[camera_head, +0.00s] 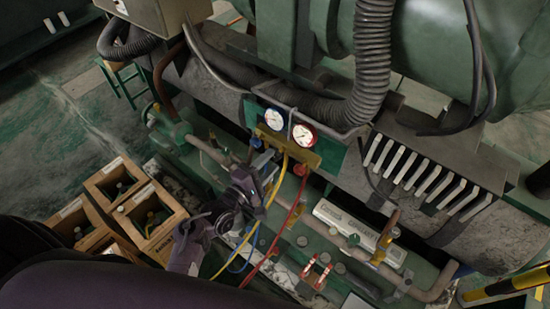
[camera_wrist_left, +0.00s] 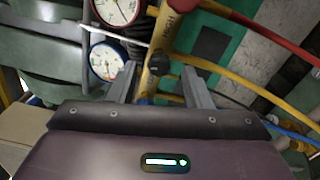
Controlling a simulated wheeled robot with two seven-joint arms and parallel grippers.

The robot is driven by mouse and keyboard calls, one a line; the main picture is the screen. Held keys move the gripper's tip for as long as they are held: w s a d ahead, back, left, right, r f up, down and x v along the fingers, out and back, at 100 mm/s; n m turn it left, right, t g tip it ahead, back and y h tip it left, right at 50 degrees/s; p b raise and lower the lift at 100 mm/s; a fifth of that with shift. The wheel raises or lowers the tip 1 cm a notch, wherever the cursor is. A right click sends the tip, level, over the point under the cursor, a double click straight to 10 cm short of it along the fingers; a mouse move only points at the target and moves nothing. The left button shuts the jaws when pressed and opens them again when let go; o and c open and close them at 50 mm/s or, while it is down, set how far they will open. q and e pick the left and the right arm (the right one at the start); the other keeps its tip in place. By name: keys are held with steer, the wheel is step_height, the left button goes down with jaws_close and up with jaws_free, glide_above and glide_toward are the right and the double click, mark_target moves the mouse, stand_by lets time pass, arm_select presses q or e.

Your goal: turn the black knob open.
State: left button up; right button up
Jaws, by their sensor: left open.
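The black knob (camera_wrist_left: 158,63) sits on the brass manifold (camera_wrist_left: 163,38) in the left wrist view, near the middle of the picture. My left gripper (camera_wrist_left: 160,78) is open, with one finger on each side of the knob and the manifold. I cannot tell whether either finger touches the knob. In the head view my left gripper (camera_head: 262,175) is just below the manifold (camera_head: 292,153), and I cannot make out the black knob there. My right gripper is not in view.
A blue-rimmed gauge (camera_head: 274,118) and a red-rimmed gauge (camera_head: 303,134) stand above the manifold. Yellow (camera_head: 277,180), red (camera_head: 293,215) and blue hoses hang close beside the gripper. Wooden crates (camera_head: 115,180) with bottles stand at the left. A thick corrugated hose (camera_head: 371,60) runs above.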

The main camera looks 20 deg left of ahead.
arm_select(q)
steer(key=b+v, duration=0.1)
steer(key=v, duration=0.3)
steer(key=shift+s, duration=0.1)
stand_by(0.3)
steer(key=s+d+f+m+g+y+b, duration=0.1)
steer(key=s+f+m+g+b, duration=0.2)
steer(key=f, duration=0.9)
steer(key=s+d+f+m+g+b, duration=0.2)
steer(key=s+f+m, duration=0.15)
steer(key=f, duration=0.85)
steer(key=s+d+f+m+g+y+b, duration=0.1)
steer(key=s+f+m+g+b, duration=0.2)
steer(key=f, duration=0.9)
steer(key=s+a+f+m+g+y+b, duration=0.2)
steer(key=s+a+f+m+g, duration=0.2)
steer(key=s+f, duration=0.6)
steer(key=s+a+f+m+g+y+b, duration=0.2)
steer(key=s+a+f+m+g, duration=0.2)
steer(key=s+f, duration=0.6)
steer(key=s+a+m, duration=0.1)
steer(key=s, duration=0.4)
steer(key=shift+s+a+f, duration=0.2)
steer(key=shift+s+f, duration=0.05)
steer(key=shift+f, duration=0.1)
steer(key=shift+w, duration=0.1)
